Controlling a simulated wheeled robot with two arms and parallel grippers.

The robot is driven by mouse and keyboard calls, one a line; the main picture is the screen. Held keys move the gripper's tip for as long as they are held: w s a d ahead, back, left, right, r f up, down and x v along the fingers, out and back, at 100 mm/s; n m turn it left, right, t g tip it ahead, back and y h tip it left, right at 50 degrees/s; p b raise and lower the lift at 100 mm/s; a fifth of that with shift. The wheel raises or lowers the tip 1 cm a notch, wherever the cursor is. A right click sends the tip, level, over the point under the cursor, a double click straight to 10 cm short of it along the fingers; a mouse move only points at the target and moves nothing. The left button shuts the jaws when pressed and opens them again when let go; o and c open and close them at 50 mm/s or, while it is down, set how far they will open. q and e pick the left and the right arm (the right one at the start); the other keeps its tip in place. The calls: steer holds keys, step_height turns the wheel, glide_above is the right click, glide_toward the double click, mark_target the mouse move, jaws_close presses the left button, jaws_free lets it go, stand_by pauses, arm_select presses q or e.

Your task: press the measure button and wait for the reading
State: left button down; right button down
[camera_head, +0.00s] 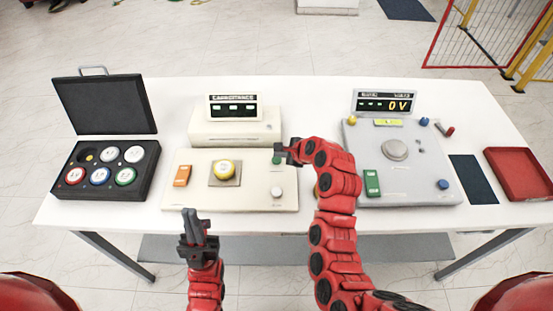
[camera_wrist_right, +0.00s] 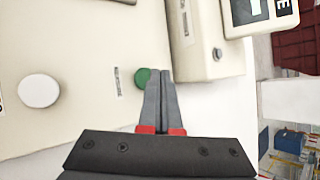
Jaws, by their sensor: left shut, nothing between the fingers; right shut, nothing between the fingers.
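The capacitance meter (camera_head: 236,131) is a cream box with a dark display (camera_head: 233,107) showing small lit green blocks. In the right wrist view the fingertips (camera_wrist_right: 160,75) overlap the edge of the green button (camera_wrist_right: 142,77); contact is unclear. My left gripper (camera_head: 188,215) is shut and empty at the table's front edge.
An open black case (camera_head: 151,182) with several coloured round parts stands at the left. A grey tester (camera_head: 430,185) reading 0 V stands at the right, beside a dark mat (camera_head: 473,179) and a red tray (camera_head: 519,174). My right arm crosses the table between the instruments.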

mark_target(280, 161)
steer(key=shift+f, duration=0.1)
steer(key=shift+f, duration=0.3)
steer(key=shift+f, duration=0.55)
stand_by(0.6)
stand_by(0.4)
steer(key=shift+r+p, duration=0.45)
steer(key=shift+r, duration=0.55)
steer(key=shift+r+p, duration=1.6)
steer(key=shift+r, duration=0.9)
